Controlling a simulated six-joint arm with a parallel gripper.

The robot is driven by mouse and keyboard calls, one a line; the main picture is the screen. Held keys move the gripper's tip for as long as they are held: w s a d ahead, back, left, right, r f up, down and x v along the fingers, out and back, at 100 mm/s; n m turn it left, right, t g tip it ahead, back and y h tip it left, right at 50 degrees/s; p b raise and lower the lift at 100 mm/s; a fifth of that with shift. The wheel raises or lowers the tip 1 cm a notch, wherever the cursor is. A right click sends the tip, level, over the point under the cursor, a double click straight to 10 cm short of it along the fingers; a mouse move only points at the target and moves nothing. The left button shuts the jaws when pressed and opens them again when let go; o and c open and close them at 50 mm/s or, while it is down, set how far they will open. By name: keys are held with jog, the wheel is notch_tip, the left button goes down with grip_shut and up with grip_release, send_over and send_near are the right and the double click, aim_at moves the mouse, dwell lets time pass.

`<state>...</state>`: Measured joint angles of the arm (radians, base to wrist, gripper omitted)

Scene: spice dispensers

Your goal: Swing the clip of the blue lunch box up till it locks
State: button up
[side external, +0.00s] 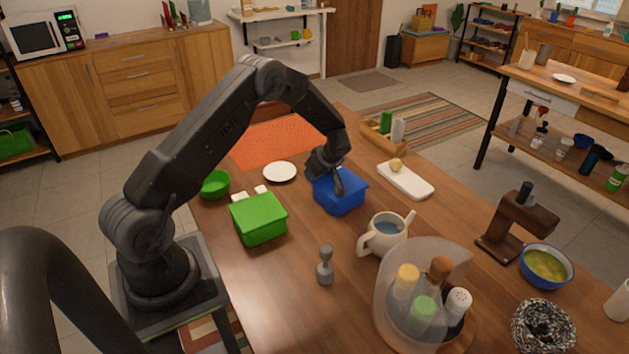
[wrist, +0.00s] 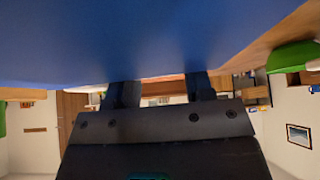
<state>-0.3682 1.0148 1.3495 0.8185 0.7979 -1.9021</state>
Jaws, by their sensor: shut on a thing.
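The blue lunch box (side external: 341,196) stands on the wooden table, to the right of the green box. In the wrist view its blue surface (wrist: 150,40) fills the top of the picture, very close.
A green box (side external: 259,220) and a green bowl (side external: 215,184) stand to the left. A white plate (side external: 280,172) lies behind. A white board (side external: 405,180) lies to the right. A pitcher (side external: 384,235) and a grey shaker (side external: 325,266) stand in front. A clear spice carousel (side external: 420,295) is nearer.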

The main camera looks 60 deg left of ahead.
jog(key=o, duration=0.7)
jog(key=shift+d, duration=0.1)
jog(key=shift+a+r+v, duration=0.15)
jog(key=shift+a+v, duration=0.1)
jog(key=shift+v, duration=1.15)
jog(key=shift+a+r+v, duration=0.15)
jog(key=shift+a+v, duration=0.1)
jog(key=shift+v, duration=1.15)
jog(key=shift+a+r+v, duration=0.2)
jog(key=shift+a+v, duration=0.05)
jog(key=shift+v, duration=1.15)
